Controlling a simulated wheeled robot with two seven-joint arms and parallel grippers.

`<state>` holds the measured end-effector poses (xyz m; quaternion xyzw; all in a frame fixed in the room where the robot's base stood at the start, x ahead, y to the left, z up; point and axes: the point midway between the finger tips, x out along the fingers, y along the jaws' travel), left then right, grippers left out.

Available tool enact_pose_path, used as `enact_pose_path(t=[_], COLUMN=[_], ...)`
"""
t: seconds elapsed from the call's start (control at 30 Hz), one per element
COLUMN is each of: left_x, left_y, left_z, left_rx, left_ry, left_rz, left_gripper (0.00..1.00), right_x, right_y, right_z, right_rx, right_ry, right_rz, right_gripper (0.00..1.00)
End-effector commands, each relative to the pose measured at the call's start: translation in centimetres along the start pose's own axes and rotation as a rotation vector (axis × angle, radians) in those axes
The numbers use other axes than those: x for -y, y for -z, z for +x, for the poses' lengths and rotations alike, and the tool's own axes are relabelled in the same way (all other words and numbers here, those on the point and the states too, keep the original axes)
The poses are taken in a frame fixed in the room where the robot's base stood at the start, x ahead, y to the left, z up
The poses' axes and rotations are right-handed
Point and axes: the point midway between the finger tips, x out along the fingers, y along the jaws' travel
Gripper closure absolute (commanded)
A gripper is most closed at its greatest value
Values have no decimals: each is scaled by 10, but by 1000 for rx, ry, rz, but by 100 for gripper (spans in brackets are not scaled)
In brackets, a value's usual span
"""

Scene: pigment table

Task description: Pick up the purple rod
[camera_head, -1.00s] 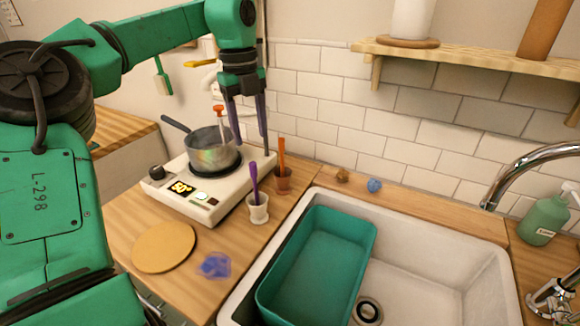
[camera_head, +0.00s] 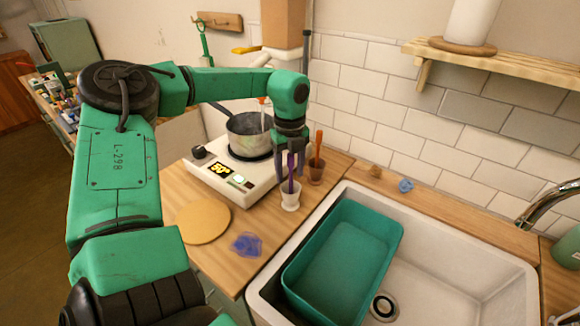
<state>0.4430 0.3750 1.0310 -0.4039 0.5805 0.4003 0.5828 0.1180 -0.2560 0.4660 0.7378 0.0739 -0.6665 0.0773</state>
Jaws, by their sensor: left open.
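The purple rod (camera_head: 291,172) stands nearly upright in a small white cup (camera_head: 290,198) on the wooden counter, in front of the hot plate. My left gripper (camera_head: 291,176) points down over the cup, with its jaws open. Its two fingers show on either side of the rod's upper part. I cannot tell whether either finger touches the rod. My right gripper is not in view.
An orange rod (camera_head: 318,143) stands in a brown cup (camera_head: 316,173) close behind. A grey pot (camera_head: 247,136) sits on the hot plate (camera_head: 232,182). A teal basin (camera_head: 345,262) lies in the white sink (camera_head: 470,260). A round board (camera_head: 203,222) lies in front.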

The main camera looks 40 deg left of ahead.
Motion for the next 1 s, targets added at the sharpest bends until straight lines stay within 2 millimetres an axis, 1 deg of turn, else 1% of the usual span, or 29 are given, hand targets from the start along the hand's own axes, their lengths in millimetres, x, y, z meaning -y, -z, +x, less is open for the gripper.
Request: enact_pose_path(t=[0.07, 0.17, 0.2, 0.23, 0.57, 0.67, 0.73, 0.77, 0.87, 0.97, 1.0], left_x=[0, 0, 0, 0, 0, 1, 1, 1, 2, 2, 2], left_y=[0, 0, 0, 0, 0, 0, 0, 0, -1, -1, -1], left_z=[0, 0, 0, 0, -1, -7, -15, -20, -44, -80, -96], left_rx=[0, 0, 0, 0, 0, 1, 2, 3, 6, 7, 7], left_ry=[0, 0, 0, 0, 1, 3, 3, 4, 5, 5, 5], left_rz=[0, 0, 0, 1, 1, 1, 1, 1, 0, -2, -1], left_gripper=[42, 76, 91, 100, 100, 100, 100, 100, 100, 100, 100], right_x=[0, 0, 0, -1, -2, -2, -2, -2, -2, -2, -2], right_y=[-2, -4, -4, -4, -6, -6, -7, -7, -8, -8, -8], right_z=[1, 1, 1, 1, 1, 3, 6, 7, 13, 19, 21], right_rx=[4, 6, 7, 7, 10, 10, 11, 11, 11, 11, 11], right_ry=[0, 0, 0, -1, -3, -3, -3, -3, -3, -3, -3], right_rz=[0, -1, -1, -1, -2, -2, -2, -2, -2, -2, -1], right_gripper=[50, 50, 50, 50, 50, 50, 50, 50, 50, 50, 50])
